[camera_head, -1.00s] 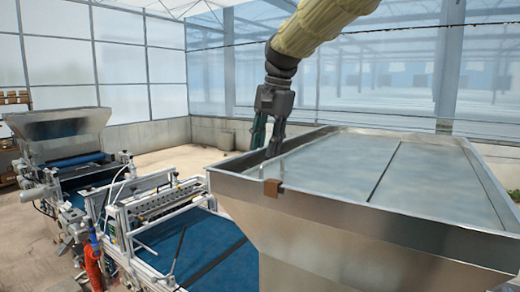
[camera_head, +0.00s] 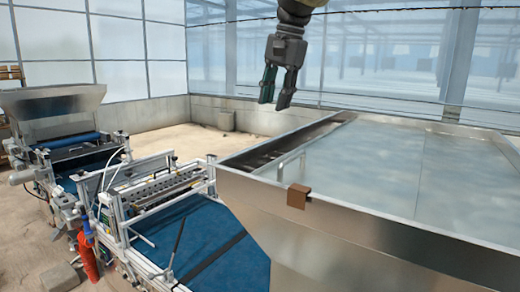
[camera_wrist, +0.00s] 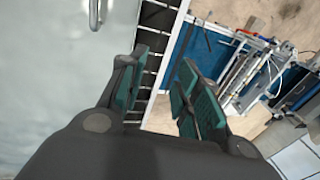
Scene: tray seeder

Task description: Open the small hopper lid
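The big metal hopper (camera_head: 350,235) stands at the right, topped by flat grey panels divided by a thin seam. The left panel, seemingly the small lid (camera_head: 355,165), has a bar handle (camera_head: 291,160) near its left edge; the handle also shows in the wrist view (camera_wrist: 95,14). A dark, ribbed opening (camera_head: 262,158) lies between this panel and the hopper's left rim, and it shows in the wrist view too (camera_wrist: 152,62). My gripper (camera_head: 276,103) is raised above the left rim, apart from handle and lid. Its fingers (camera_wrist: 160,92) are spread and empty.
A brown clip (camera_head: 298,196) sits on the hopper's front rim. The seeder line with its blue belt (camera_head: 205,240) runs to the left, with another hopper (camera_head: 52,102) farther back. The air around my gripper is clear.

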